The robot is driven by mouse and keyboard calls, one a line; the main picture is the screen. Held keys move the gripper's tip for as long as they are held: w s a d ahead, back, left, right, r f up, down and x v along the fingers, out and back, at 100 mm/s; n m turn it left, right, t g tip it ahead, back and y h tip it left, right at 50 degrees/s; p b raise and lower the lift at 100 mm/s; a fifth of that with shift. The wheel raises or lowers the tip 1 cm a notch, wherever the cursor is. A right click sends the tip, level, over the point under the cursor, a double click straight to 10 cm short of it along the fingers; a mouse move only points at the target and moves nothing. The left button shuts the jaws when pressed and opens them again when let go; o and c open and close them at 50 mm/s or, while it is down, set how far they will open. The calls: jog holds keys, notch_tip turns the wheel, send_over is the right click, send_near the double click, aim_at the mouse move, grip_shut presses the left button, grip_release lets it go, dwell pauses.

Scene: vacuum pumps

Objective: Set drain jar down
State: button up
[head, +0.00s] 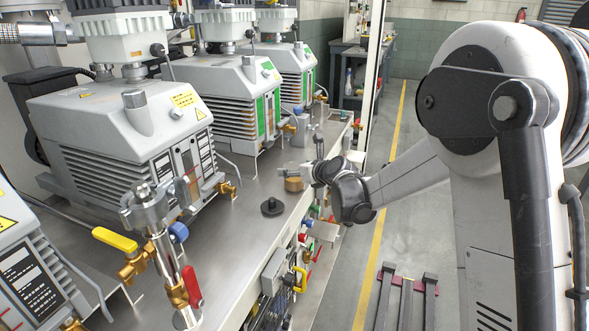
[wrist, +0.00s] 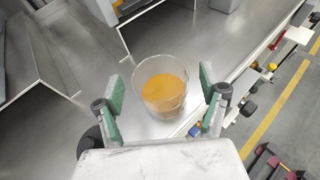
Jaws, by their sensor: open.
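The drain jar (wrist: 162,86) is a clear glass jar with amber liquid in it. It appears upright on the steel bench top (wrist: 130,132). In the head view the jar (head: 293,184) is a small amber shape near the bench's front edge, partly hidden by my gripper (head: 300,172). In the wrist view my gripper (wrist: 162,92) is open, with a green-padded finger on each side of the jar. Gaps show between the jar and both pads, so neither finger appears to touch it.
A black disc-shaped part (head: 272,207) lies on the bench near the jar. Vacuum pumps (head: 130,130) line the back of the bench. A pipe with yellow and red valve handles (head: 160,240) stands at front left. Valves and fittings (wrist: 262,80) line the bench's front edge.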

jog(key=v, duration=1)
jog(key=shift+s, duration=0.2)
jog(key=shift+d, duration=0.1)
grip_shut()
dwell(0.4)
dwell(0.7)
